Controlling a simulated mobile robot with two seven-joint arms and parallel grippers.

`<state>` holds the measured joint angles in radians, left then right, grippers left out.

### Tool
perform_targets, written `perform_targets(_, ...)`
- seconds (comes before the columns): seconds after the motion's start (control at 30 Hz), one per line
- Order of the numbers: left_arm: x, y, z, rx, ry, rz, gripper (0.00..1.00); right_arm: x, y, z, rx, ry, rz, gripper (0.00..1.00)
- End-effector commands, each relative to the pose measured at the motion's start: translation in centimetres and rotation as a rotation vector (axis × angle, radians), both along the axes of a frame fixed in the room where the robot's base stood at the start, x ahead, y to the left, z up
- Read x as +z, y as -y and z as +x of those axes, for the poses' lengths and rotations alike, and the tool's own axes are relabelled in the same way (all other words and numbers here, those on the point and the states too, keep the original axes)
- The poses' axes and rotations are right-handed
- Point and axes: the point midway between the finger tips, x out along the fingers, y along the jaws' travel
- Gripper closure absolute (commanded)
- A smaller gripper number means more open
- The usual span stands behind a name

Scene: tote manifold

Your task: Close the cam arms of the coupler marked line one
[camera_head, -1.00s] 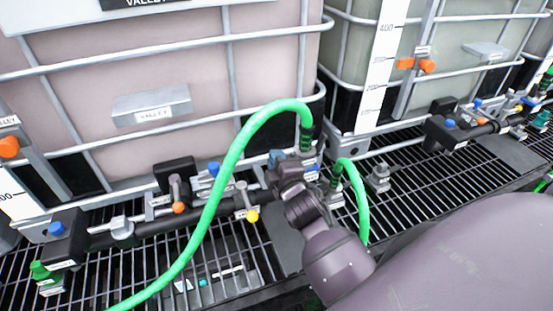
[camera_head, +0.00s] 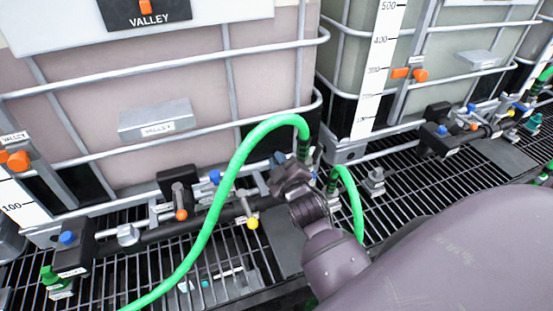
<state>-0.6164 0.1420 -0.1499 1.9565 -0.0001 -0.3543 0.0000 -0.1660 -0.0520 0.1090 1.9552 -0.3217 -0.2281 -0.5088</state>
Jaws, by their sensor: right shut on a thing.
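My right gripper (camera_head: 287,180) reaches in from the lower right to the black manifold pipe (camera_head: 215,215) in front of the pink tote. It is shut beside the end of the arched green hose (camera_head: 250,140), at the dark coupler (camera_head: 304,150). It appears to hold a cam arm there, but the fingertips and most of the coupler are hidden behind my wrist. Small labels near the coupler are too small to read. A second, shorter green hose (camera_head: 354,195) rises just right of the gripper. My left gripper is not in view.
A pink tote (camera_head: 80,95) in a grey cage stands behind, with a greenish tote (camera_head: 455,50) to its right. Valves with orange, yellow and blue knobs (camera_head: 252,223) stick out along the pipe.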

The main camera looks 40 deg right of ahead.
Motion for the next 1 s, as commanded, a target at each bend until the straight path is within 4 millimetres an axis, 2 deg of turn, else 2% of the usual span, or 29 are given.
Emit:
perform_targets(0.2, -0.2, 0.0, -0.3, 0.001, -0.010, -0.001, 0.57, 0.5, 0.7, -0.2, -0.002, 0.045, 0.189, 1.00)
perform_targets(0.5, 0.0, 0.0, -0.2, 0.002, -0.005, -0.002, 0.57, 0.9, 1.4, -0.3, -0.002, 0.091, 0.379, 1.00)
perform_targets(1.0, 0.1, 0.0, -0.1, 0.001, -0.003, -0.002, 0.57, 1.0, 1.8, -0.4, -0.001, 0.116, 0.482, 1.00)
